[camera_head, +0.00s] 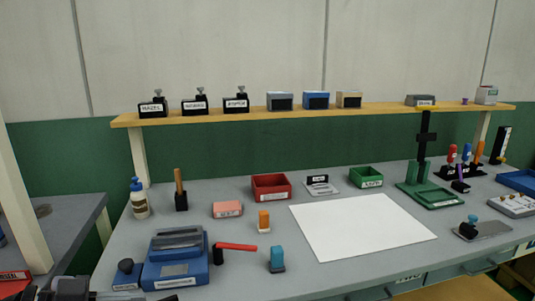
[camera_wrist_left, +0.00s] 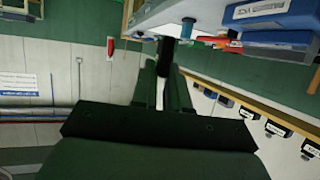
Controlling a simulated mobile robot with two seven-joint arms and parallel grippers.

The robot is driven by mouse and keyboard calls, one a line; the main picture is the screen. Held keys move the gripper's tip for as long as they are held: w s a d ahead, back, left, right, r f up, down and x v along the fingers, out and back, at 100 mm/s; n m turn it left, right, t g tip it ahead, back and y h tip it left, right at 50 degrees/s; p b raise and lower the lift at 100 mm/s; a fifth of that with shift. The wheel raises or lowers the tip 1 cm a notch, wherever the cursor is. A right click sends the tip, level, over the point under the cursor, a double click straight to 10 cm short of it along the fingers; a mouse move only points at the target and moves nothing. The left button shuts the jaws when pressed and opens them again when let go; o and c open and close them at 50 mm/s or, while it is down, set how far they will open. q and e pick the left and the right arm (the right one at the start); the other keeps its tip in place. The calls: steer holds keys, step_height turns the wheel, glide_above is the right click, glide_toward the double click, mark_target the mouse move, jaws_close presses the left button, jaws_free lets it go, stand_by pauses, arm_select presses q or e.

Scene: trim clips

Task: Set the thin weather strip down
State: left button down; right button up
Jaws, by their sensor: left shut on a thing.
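My left gripper (camera_wrist_left: 164,72) points up the left wrist view, its two dark green fingers close together. It is shut on a narrow black piece (camera_wrist_left: 166,47), which looks like the thin weather strip. The piece sticks out past the fingertips, and the rest is hidden between the fingers. In the head view only dark parts of my left arm show at the bottom left corner, and I cannot make out the strip there. My right gripper is in neither view.
The grey workbench (camera_head: 130,240) holds a white sheet (camera_head: 360,227), a blue device (camera_head: 176,262), a red bin (camera_head: 271,187), a green bin (camera_head: 366,177) and a green press stand (camera_head: 428,190). A shelf (camera_head: 300,112) with labelled boxes runs behind. The white sheet is clear.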

arm_select(q)
steer(key=d+f+n+t, duration=0.1)
steer(key=w+d+f+n+t+y, duration=0.1)
steer(key=shift+w+d+f+y, duration=0.1)
steer(key=shift+d+f+y, duration=0.1)
steer(key=shift+f+y, duration=0.15)
steer(key=shift+w+d+f+n+t+y, duration=0.25)
steer(key=shift+d+f+n+t+y, duration=0.2)
steer(key=shift+n+t, duration=0.3)
steer(key=shift+w+d+n+t+y, duration=0.2)
steer(key=shift+n+t+y, duration=0.25)
steer(key=shift+n+y, duration=0.4)
steer(key=shift+w+a+r+n+t+y, duration=0.1)
steer(key=shift+n+t+y, duration=0.4)
steer(key=shift+n+y, duration=0.35)
step_height(320, 180, down, 9)
steer(key=s+a+n+t+y, duration=0.1)
steer(key=s+a+n+y, duration=0.1)
steer(key=n+y, duration=0.3)
steer(key=shift+s+a+y, duration=0.2)
steer(key=shift+a+y, duration=0.15)
steer(key=shift+y, duration=0.05)
